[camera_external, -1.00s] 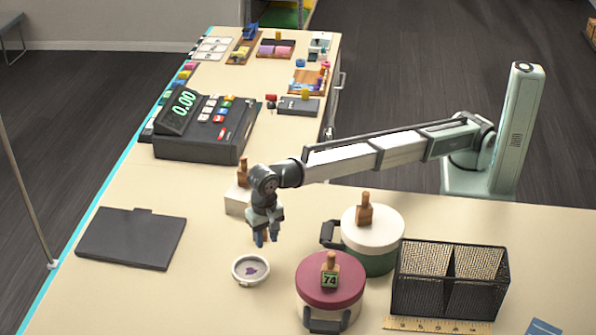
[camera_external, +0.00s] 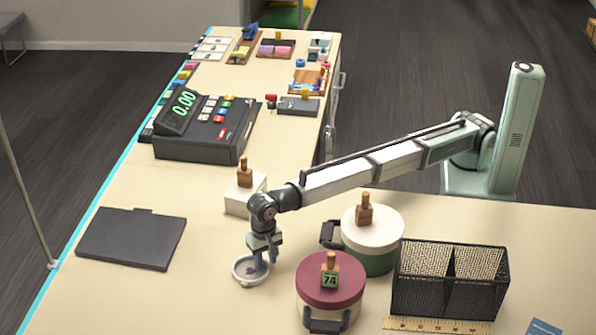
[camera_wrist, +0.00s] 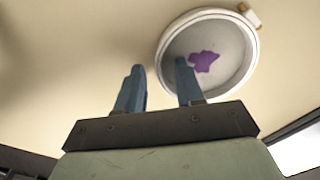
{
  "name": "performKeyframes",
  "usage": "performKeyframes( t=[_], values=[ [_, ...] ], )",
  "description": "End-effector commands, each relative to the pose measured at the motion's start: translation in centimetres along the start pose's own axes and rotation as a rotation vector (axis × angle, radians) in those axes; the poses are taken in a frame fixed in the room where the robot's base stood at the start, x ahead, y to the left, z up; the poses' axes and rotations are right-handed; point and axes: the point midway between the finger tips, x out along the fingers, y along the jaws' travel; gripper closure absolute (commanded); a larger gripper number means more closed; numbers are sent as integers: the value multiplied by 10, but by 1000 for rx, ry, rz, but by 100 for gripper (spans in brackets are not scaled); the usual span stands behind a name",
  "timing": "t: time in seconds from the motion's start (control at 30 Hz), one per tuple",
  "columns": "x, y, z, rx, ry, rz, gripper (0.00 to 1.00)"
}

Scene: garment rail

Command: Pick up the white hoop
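The white hoop (camera_external: 239,275) is a small round ring with pale cloth and a purple patch inside. It lies flat on the beige counter, left of the dark red round box. It also shows at the top of the wrist view (camera_wrist: 228,69), with a small light clasp on its upper right edge. My gripper (camera_external: 260,265) is low over the hoop, fingers down, and hides part of it. In the wrist view my gripper (camera_wrist: 157,68) is open and empty, one finger overlapping the hoop's left rim and the other outside it. I cannot tell whether they touch it.
The dark red round box (camera_external: 330,283) with a 74 tag and a white-lidded green box (camera_external: 373,226) stand to the right. A black mesh basket (camera_external: 449,283) is farther right. A white box (camera_external: 240,201) stands behind. Counter left of the hoop is clear up to a dark board (camera_external: 131,238).

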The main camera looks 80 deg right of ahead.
Motion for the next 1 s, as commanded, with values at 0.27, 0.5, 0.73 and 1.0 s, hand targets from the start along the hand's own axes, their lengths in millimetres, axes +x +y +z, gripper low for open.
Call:
performKeyframes(
  t=[0.27, 0.5, 0.73, 1.0],
  values=[
    [0, 0, 0, 0, 0, 0, 76],
    [0, 0, 0, 0, 0, 0, 99],
    [0, 0, 0, 0, 0, 0, 100],
    [-1, 0, 0, 0, 0, 0, 100]
  ],
)
